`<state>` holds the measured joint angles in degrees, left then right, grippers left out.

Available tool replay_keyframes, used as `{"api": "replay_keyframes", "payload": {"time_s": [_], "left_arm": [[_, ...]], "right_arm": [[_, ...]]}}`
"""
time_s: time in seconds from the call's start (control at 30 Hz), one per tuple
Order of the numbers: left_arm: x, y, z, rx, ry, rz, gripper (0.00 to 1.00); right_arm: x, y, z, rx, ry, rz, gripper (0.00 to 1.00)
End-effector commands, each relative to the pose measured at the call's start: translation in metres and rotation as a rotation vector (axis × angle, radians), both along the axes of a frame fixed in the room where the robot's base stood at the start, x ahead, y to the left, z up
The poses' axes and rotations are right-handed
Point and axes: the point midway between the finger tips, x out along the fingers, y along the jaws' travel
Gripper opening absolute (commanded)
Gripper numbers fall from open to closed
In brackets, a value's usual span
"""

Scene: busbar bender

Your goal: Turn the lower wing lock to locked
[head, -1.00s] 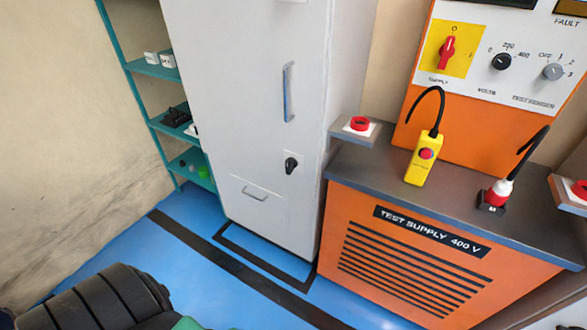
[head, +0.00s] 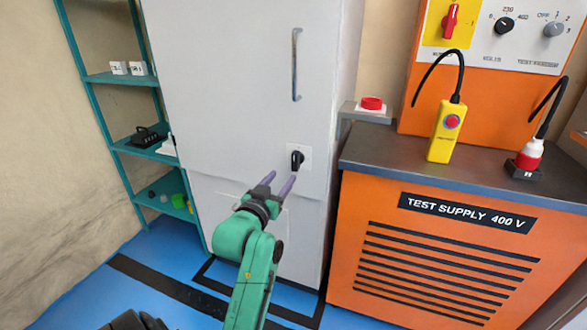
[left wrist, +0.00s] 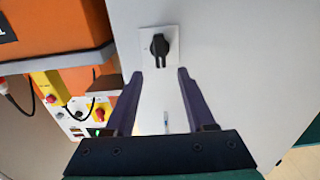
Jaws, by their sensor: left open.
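The lower wing lock (head: 296,160) is a black wing knob on a pale square plate, low on the right side of the grey cabinet door (head: 240,90). It also shows in the left wrist view (left wrist: 160,46), where its wing looks roughly upright. My left gripper (head: 279,183) is open and empty, just below and slightly left of the knob in the head view. In the left wrist view its two purple fingers (left wrist: 156,75) point at the plate, with the knob beyond the tips and between their lines. I see no contact. My right gripper is not in view.
A vertical handle (head: 296,65) is higher on the door. A teal shelf (head: 118,78) stands on the left.

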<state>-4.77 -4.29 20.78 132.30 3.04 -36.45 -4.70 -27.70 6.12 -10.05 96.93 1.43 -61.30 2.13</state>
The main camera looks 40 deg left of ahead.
Motion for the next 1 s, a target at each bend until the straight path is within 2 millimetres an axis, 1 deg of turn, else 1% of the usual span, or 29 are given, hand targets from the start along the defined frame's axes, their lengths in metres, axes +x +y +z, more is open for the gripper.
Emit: {"api": "replay_keyframes", "payload": {"time_s": [0.03, 0.1, 0.2, 0.3, 0.43, 0.67, 0.77, 0.8, 0.83, 1.0], "left_arm": [[0.013, 0.005, 0.002, 0.001, -0.004, 0.000, 0.55], [0.031, 0.011, 0.001, 0.001, -0.003, 0.001, 0.55], [0.055, 0.019, 0.001, 0.001, -0.002, 0.001, 0.55], [0.072, 0.026, 0.001, 0.001, -0.003, 0.001, 0.55], [0.083, 0.029, 0.000, 0.000, -0.001, 0.001, 0.55], [0.084, 0.029, 0.000, 0.001, -0.001, 0.000, 0.55], [0.084, 0.029, 0.000, 0.001, 0.000, 0.000, 0.21], [0.084, 0.029, 0.000, 0.001, 0.000, 0.000, 0.05], [0.084, 0.029, 0.000, 0.001, 0.000, 0.000, 0.00], [0.084, 0.029, 0.000, 0.001, 0.000, 0.000, 0.00]], "right_arm": [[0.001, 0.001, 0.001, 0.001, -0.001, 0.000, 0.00], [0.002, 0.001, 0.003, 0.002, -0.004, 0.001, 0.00], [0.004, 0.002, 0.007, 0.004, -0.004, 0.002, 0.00], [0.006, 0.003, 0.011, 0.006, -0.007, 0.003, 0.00], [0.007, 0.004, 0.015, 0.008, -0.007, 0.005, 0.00], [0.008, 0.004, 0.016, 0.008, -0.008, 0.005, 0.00], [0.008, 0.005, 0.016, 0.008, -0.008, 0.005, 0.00], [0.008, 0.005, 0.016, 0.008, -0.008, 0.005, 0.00], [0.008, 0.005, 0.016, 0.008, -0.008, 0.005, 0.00], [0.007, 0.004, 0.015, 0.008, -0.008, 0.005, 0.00]]}}
